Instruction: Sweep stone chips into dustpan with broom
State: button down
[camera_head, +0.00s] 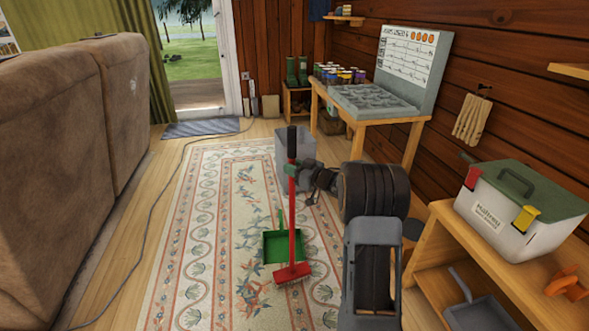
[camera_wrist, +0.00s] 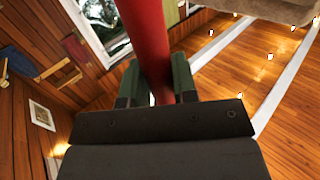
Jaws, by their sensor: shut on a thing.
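A red broom (camera_head: 292,215) with a black grip end stands nearly upright over the patterned rug, its red head low at the front of the dustpan. My gripper (camera_head: 293,170) is shut on the upper part of the broom's handle. In the wrist view my gripper (camera_wrist: 160,85) has its green fingers on both sides of the red broom handle (camera_wrist: 146,40). A green dustpan (camera_head: 270,245) lies on the rug just behind the broom head, partly hidden by the handle. I cannot make out any stone chips in either view.
A grey bin (camera_head: 293,146) stands behind the broom. A brown sofa (camera_head: 65,150) is on the left, with a cable (camera_head: 150,215) along the floor beside the rug (camera_head: 200,270). A wooden bench (camera_head: 440,250) with a toolbox (camera_head: 515,212) is on the right.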

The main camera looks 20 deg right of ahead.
jog(key=w+p, duration=0.4)
jog(key=w, duration=0.5)
jog(key=shift+w+d+r, duration=0.25)
jog(key=shift+r, duration=0.05)
dwell(0.5)
jog(key=s+r+p, duration=0.4)
jog(key=r+p, duration=0.2)
jog(key=r, duration=0.2)
jog(key=shift+p, duration=0.3)
jog(key=shift+a, duration=0.1)
dwell(1.0)
